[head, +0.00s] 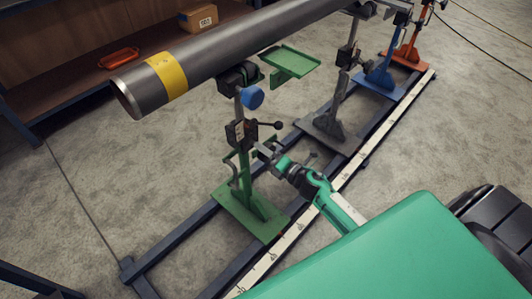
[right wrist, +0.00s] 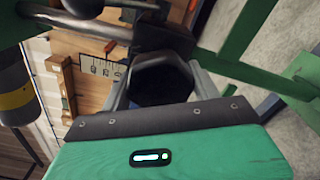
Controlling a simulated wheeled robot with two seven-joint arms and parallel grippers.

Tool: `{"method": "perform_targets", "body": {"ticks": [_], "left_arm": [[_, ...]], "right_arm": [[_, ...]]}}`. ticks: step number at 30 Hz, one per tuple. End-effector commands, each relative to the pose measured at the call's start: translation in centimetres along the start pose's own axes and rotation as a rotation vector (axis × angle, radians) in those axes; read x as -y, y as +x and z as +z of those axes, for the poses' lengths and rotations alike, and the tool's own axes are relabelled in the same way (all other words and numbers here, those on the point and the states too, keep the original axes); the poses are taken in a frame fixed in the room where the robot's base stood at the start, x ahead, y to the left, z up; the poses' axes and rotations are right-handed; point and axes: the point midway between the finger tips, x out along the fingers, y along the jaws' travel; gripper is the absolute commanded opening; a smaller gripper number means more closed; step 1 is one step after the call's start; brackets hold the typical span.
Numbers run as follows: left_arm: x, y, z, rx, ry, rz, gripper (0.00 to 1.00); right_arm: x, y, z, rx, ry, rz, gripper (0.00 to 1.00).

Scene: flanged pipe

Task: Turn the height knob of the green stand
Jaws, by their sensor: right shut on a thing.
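The green stand (head: 246,205) stands on the floor rails in the head view, with its column upright under the near end of the pipe. My right gripper (head: 264,150) reaches the column from the right at mid height, below a black ball-ended lever. In the right wrist view its two fingers (right wrist: 160,88) are shut around a dark, many-sided knob (right wrist: 162,80), the height knob. In the head view the knob is hidden by the gripper, so its turn angle cannot be told. My left gripper is not in view.
A steel pipe (head: 222,56) with a yellow band lies above the stand. A blue knob (head: 253,97) and a green shelf plate (head: 290,62) sit near the stand's top. Grey, blue (head: 380,80) and orange (head: 405,55) stands follow along the rails.

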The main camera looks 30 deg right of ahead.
Motion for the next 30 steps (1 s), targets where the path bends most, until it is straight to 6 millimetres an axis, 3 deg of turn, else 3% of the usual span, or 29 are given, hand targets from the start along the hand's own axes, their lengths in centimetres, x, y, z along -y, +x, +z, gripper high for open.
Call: {"method": "perform_targets", "body": {"ticks": [10, 11, 13, 14, 23, 30], "left_arm": [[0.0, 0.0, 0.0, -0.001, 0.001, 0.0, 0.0], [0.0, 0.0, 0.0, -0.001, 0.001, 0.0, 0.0], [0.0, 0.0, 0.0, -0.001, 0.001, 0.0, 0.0], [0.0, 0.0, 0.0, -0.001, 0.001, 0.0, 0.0], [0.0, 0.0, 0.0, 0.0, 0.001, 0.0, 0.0], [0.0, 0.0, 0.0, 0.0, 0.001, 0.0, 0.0]], "right_arm": [[0.1, -0.1, -0.2, -0.004, 0.0, -0.003, 0.39], [0.2, -0.1, -0.2, -0.004, 0.0, -0.003, 0.68], [0.1, -0.1, -0.2, -0.003, 0.0, -0.002, 0.82], [0.1, -0.1, -0.2, -0.003, 0.0, -0.002, 0.84], [0.1, -0.2, -0.1, -0.001, 0.0, -0.001, 0.84], [0.1, -2.7, -0.1, -0.001, 0.001, -0.003, 0.84]]}}
